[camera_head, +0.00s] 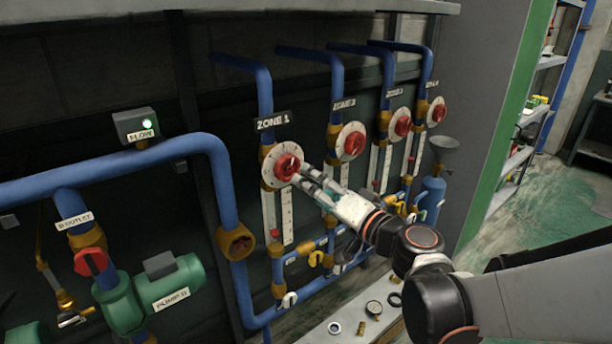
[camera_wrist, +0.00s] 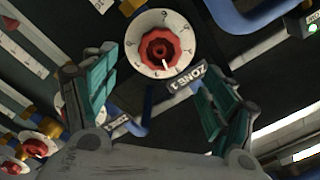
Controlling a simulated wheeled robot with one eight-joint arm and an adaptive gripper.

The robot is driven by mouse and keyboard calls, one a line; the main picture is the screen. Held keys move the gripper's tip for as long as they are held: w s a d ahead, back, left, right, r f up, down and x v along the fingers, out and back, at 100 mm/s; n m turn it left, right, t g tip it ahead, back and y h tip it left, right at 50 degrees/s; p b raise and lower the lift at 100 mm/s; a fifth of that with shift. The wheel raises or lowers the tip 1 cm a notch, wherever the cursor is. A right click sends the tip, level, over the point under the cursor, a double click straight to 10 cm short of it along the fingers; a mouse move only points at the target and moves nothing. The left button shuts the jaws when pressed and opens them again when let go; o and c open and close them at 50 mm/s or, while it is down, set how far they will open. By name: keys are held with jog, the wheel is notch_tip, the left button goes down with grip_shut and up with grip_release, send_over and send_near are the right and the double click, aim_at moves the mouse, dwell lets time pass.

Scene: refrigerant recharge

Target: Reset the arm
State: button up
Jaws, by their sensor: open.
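My gripper (camera_head: 306,176) is open and empty in the head view, its fingertips close to the red knob of the zone 1 dial (camera_head: 284,166). In the wrist view my gripper (camera_wrist: 160,95) shows its two green-padded fingers spread wide. The red knob (camera_wrist: 161,48) on its white numbered dial shows beyond and between the fingers, apart from them. A zone 1 label (camera_wrist: 188,78) sits beside the dial. My arm reaches in from the lower right of the head view.
More zone dials (camera_head: 351,141) with red knobs run to the right. Blue pipes (camera_head: 225,180), a green pump (camera_head: 170,285) and a lit flow box (camera_head: 137,125) stand at left. A blue bottle (camera_head: 431,190) with a funnel is at right. Small parts, including a gauge (camera_head: 373,308), lie on the ledge below.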

jog(key=s+d+f+n+g+h, duration=0.1)
jog(key=s+f+n+g+h, duration=0.3)
jog(key=s, duration=0.6)
jog(key=s+d+f+g+h, duration=0.2)
jog(key=s+d+h, duration=0.1)
jog(key=s+d, duration=0.3)
jog(key=s+d+f+g+h, duration=0.2)
jog(key=s+d+h, duration=0.1)
jog(key=s+d, duration=0.2)
jog(key=shift+s+d+f+m, duration=0.3)
jog(key=shift+s+d+f, duration=0.1)
jog(key=shift+d, duration=0.25)
jog(key=shift+w, duration=0.1)
